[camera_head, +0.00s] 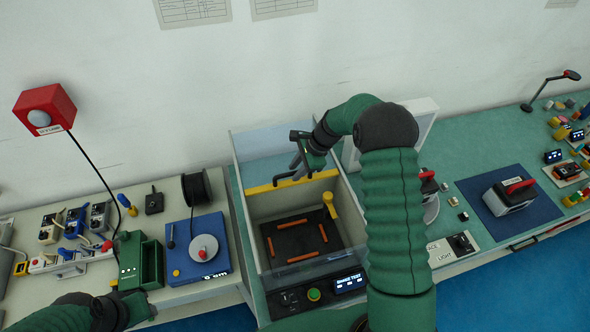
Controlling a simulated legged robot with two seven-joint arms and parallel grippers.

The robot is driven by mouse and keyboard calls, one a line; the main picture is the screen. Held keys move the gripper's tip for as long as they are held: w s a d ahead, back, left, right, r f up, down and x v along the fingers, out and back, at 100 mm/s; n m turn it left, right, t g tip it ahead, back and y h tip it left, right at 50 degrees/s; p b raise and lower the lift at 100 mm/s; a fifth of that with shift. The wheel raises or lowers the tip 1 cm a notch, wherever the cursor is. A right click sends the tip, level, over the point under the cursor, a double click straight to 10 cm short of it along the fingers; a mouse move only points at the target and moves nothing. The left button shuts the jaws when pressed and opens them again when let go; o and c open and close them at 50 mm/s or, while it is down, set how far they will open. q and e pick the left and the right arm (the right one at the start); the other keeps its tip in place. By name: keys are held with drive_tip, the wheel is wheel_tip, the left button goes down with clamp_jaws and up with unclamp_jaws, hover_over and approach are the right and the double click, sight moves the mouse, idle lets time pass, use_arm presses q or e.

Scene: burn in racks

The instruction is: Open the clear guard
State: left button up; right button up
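The clear guard (262,142) is a see-through panel at the back of the open-topped test box (342,222). Along its lower edge runs a yellow strip (262,188) with a black bar handle (284,181). The box's dark floor with orange strips shows in front of it. My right gripper (302,164) is at the yellow strip, just above the handle; its fingers overlap the handle area, and I cannot tell whether they grip it. My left gripper (138,306) is low at the left, away from the guard, partly hidden, its fingers unclear.
A yellow lever (329,205) stands at the box's right side. A control panel with a green button (314,295) is in front. Left are a blue scale-like unit (207,263), a black reel (197,188) and a green block (140,261).

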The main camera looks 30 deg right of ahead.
drive_tip(key=shift+o, duration=0.6)
drive_tip(key=shift+d, duration=0.1)
drive_tip(key=shift+r, duration=0.2)
drive_tip(key=b+v, duration=0.4)
drive_tip(key=v, duration=1.2)
drive_tip(key=shift+d, duration=0.35)
drive_tip(key=shift+s, duration=0.1)
